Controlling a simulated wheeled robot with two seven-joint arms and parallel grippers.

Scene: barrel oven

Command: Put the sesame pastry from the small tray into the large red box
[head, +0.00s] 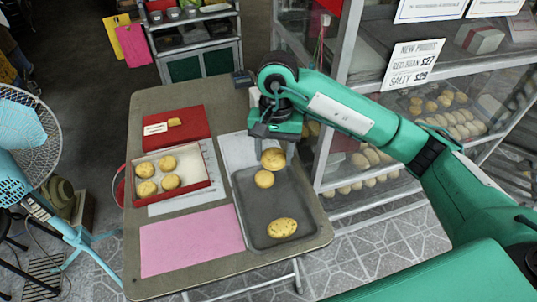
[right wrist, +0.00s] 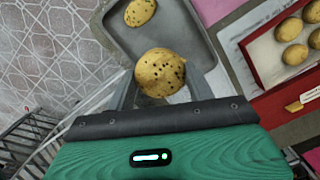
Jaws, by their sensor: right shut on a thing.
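My right gripper (head: 274,152) is shut on a round golden sesame pastry (head: 272,158), held over the far end of the small grey tray (head: 250,213). In the right wrist view, the held pastry (right wrist: 160,72) shows dark specks and sits between the two fingers of the right gripper (right wrist: 162,85). A round pastry (head: 264,179) and a speckled oval pastry (head: 282,228) lie in the tray. The large red box (head: 183,194) is open to the left, with several round pastries inside. My left gripper is not in view.
A pink sheet (head: 190,240) lies flat in front of the box on the table (head: 150,98). A glass display case (head: 370,85) stands close on the right. A blue fan (head: 20,150) is at the left.

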